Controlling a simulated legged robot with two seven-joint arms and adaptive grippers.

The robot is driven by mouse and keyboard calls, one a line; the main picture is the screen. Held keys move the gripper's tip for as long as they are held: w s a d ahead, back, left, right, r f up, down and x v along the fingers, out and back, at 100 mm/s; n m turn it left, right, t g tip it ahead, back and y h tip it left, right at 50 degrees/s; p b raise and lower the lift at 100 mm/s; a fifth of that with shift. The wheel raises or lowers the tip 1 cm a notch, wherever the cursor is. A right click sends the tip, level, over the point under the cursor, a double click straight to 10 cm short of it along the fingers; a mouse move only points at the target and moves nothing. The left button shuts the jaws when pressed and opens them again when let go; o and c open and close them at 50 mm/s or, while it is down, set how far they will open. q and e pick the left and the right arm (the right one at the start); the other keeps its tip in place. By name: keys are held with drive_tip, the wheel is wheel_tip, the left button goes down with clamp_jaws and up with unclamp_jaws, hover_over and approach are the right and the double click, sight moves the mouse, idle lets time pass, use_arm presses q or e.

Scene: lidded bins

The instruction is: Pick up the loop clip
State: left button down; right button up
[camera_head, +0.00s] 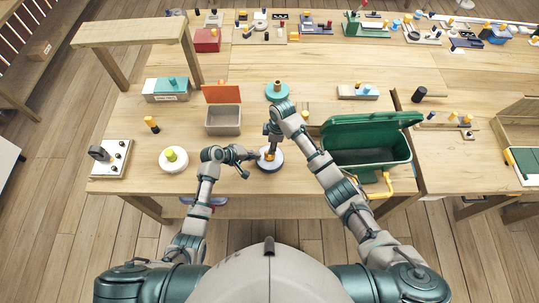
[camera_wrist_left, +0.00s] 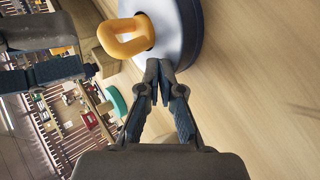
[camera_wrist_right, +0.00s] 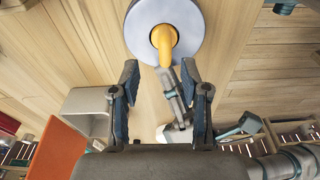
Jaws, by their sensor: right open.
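The loop clip, a yellow-orange loop (camera_head: 269,155), stands on a round base with a pale top and dark rim (camera_head: 270,166) near the table's front edge. The left wrist view shows the loop (camera_wrist_left: 126,37) just beyond and left of my left gripper (camera_wrist_left: 159,66), whose fingertips are together with nothing seen between them. In the right wrist view the loop (camera_wrist_right: 164,42) lies ahead of my right gripper (camera_wrist_right: 160,72), which is open and empty above it. Neither gripper clearly touches the loop.
A green lidded bin (camera_head: 365,150) stands open to the right of my right arm. A grey bin with an orange lid (camera_head: 222,120) stands behind left. A teal disc (camera_head: 277,92) is behind, and a white round piece with a yellow knob (camera_head: 173,160) is left.

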drive_tip(key=f, duration=0.3)
drive_tip(key=a+f, duration=0.1)
drive_tip(key=f, duration=0.1)
drive_tip(key=shift+s+f, duration=0.2)
drive_tip(key=shift+s, duration=0.2)
clamp_jaws()
